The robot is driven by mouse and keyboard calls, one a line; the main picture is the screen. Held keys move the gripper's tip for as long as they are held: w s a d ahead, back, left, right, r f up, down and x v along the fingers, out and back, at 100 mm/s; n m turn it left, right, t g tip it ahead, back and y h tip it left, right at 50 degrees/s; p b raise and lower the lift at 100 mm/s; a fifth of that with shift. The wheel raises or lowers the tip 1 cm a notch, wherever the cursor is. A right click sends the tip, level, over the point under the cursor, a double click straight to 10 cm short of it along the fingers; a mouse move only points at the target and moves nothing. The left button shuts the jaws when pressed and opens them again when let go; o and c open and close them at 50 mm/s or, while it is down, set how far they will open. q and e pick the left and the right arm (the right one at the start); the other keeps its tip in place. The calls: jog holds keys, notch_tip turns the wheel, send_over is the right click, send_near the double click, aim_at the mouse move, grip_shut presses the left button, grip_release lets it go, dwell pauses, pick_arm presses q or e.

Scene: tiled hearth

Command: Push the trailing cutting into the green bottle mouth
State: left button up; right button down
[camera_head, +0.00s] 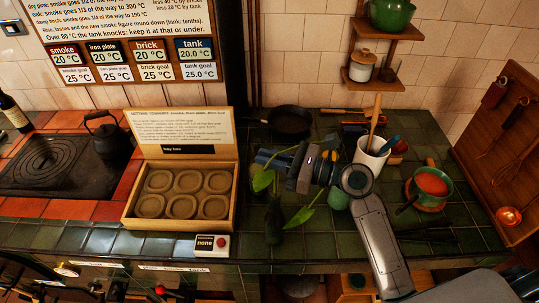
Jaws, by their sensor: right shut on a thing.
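My right gripper (264,160) reaches in from the right over the green tiled counter and is shut on the trailing cutting. The cutting's leaves show below the gripper: a bright leaf (263,180) hangs at the left and another leaf (300,217) hangs lower right. The dark green bottle (273,222) seems to stand upright just below the gripper; it blends with the tiles. Its mouth and the stem's end are hard to make out, so I cannot tell whether the stem is inside. My left gripper is out of view.
A wooden box (232,205) with round moulds stands to the left, with a button unit (213,245) before it. A white crock (371,160) of utensils stands behind my right arm. A skillet (290,119) lies at the back and a green pot (430,185) stands at right.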

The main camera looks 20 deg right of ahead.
jog(key=shift+f+b, duration=0.9)
jog(key=shift+f, duration=1.55)
jog(key=shift+f+b, duration=1.45)
jog(key=shift+f, duration=1.15)
jog(key=c, duration=1.1)
grip_release()
jog(key=shift+c, duration=0.2)
jog(key=shift+d, duration=0.1)
jog(key=shift+v, duration=1.95)
jog(key=shift+s+d, duration=0.2)
